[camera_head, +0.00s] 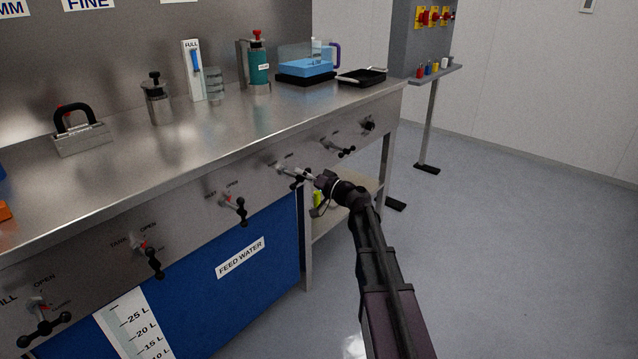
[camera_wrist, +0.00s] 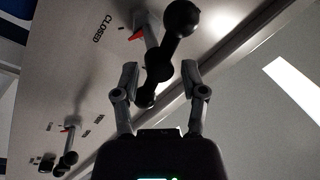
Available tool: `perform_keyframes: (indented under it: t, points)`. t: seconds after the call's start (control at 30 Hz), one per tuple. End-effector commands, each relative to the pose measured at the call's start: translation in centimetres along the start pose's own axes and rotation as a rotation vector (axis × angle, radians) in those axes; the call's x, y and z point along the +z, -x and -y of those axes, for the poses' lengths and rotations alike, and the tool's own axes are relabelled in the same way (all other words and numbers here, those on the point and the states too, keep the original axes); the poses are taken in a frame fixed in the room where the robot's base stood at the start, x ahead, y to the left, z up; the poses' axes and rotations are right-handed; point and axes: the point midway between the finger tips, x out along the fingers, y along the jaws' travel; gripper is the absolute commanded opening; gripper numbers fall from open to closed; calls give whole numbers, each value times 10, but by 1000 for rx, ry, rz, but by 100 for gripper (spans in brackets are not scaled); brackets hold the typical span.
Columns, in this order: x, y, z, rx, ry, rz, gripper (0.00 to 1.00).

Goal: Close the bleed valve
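A row of black three-knobbed valve handles runs along the steel bench front. My gripper (camera_head: 312,176) is at the valve handle (camera_head: 299,180) right of the blue panel; its name label is too small to read, so I cannot confirm it is the bleed valve. In the wrist view, this handle (camera_wrist: 160,66) shows between my gripper's fingers (camera_wrist: 160,78). The fingers are spread, with gaps on both sides of the handle. A red pointer (camera_wrist: 138,35) sits behind the handle, near a CLOSED label (camera_wrist: 96,24). My gripper partly hides the handle in the head view.
Neighbouring valve handles are close by: one to the left (camera_head: 238,208) and one to the right (camera_head: 342,148). A bench leg (camera_head: 305,245) and a lower shelf (camera_head: 335,212) stand below. The floor (camera_head: 510,240) to the right is clear.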

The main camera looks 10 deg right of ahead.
Motion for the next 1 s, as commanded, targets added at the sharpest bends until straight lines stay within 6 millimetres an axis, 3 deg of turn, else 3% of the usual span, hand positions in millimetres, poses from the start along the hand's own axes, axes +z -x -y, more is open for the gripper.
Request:
perform_keyframes:
  t: [1.0]
  points:
    - [3,-2,12,1,744,147,54]
